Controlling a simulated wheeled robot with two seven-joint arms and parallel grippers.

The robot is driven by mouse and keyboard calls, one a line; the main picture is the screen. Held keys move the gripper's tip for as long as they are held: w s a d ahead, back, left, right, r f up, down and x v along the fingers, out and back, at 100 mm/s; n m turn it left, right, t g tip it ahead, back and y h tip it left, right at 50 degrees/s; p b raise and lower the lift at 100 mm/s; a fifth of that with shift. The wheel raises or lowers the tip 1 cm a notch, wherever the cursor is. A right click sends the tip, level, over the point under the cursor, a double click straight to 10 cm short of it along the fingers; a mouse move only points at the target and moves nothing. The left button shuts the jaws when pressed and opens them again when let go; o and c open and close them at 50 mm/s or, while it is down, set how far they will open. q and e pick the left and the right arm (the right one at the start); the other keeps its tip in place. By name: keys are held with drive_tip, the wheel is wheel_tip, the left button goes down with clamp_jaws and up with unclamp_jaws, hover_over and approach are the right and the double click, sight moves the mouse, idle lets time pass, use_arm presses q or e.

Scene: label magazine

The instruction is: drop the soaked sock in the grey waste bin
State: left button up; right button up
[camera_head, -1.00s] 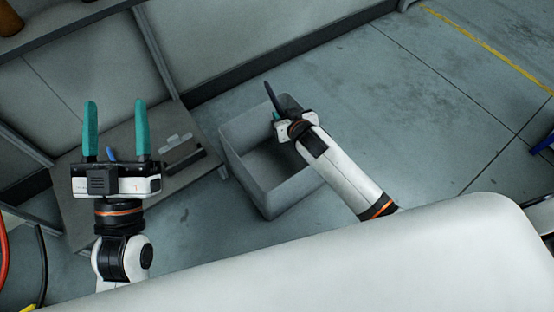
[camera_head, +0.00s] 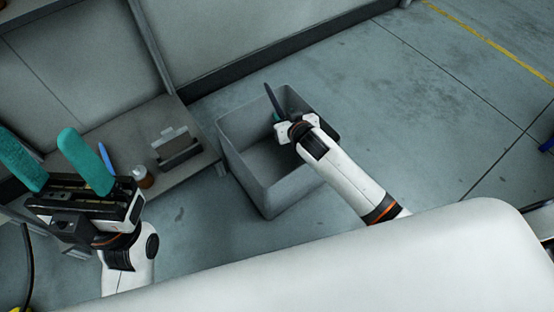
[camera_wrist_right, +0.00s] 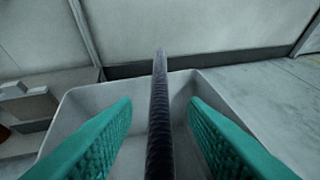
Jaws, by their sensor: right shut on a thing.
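The grey waste bin (camera_head: 240,168) stands on the floor in the middle of the head view, open at the top. My right gripper (camera_head: 280,117) is over the bin's opening, shut on a long dark strip, the sock (camera_head: 271,98). In the right wrist view the sock (camera_wrist_right: 160,110) runs upright between the teal fingers, with the bin's walls (camera_wrist_right: 88,100) around and below them. The bin's floor is partly hidden by my right arm. My left gripper (camera_head: 45,160) is at the far left, its teal fingers apart and nothing seen held.
A low grey shelf (camera_head: 118,132) at the left carries a small grey box (camera_head: 178,148) and an amber bottle (camera_head: 142,176). A slim blue object (camera_head: 106,158) shows behind my left gripper. Open floor (camera_head: 430,110) lies right of the bin.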

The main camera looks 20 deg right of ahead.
drive_tip(key=shift+f, duration=0.35)
drive_tip(key=o, duration=1.4)
drive_tip(key=shift+s, duration=0.1)
